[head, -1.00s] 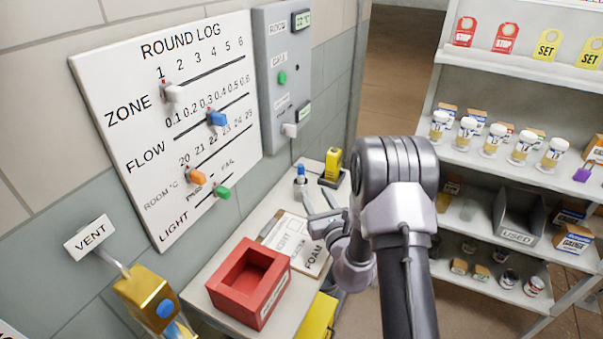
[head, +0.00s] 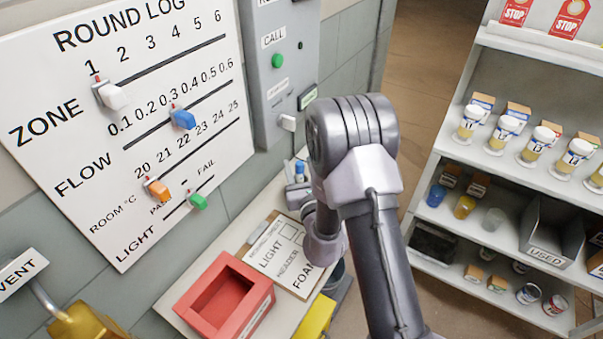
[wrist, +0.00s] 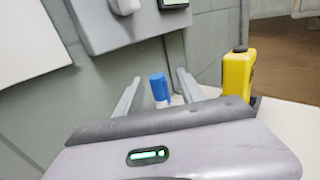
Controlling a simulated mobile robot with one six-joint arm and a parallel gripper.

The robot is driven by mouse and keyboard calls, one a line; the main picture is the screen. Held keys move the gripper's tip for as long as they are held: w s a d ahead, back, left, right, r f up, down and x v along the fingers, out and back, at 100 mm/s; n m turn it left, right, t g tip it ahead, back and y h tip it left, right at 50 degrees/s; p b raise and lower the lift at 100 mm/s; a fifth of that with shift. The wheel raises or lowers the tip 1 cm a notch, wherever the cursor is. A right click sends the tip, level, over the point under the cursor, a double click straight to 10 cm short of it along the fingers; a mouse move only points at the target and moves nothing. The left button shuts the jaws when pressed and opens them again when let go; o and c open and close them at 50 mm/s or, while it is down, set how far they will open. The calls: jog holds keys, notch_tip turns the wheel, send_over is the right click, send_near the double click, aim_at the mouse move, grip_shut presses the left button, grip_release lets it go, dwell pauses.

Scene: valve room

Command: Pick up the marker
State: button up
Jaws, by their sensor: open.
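The marker, with a blue cap (head: 300,168), stands upright at the back of the shelf by the wall, partly hidden by my arm. In the wrist view its blue cap (wrist: 159,88) shows between the two fingers of my gripper (wrist: 158,78), with a pale part below it. My gripper is open, its fingers on either side of the marker in the picture. I cannot tell whether they touch it. In the head view my arm hides most of the gripper.
A red open box (head: 222,297) and a form board (head: 283,256) lie on the shelf. The grey call panel (head: 280,70) hangs above. A stocked rack (head: 465,235) stands at right.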

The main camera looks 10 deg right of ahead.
grip_shut()
jog(key=r+p, duration=0.2)
jog(key=r, duration=0.2)
jog(key=r+p, duration=0.3)
jog(key=shift+s+d+r, duration=0.1)
jog(key=shift+s+r, duration=0.1)
jog(key=shift+r, duration=0.2)
jog(key=s+d+p, duration=0.1)
jog(key=s+d, duration=1.3)
jog(key=shift+f, duration=0.4)
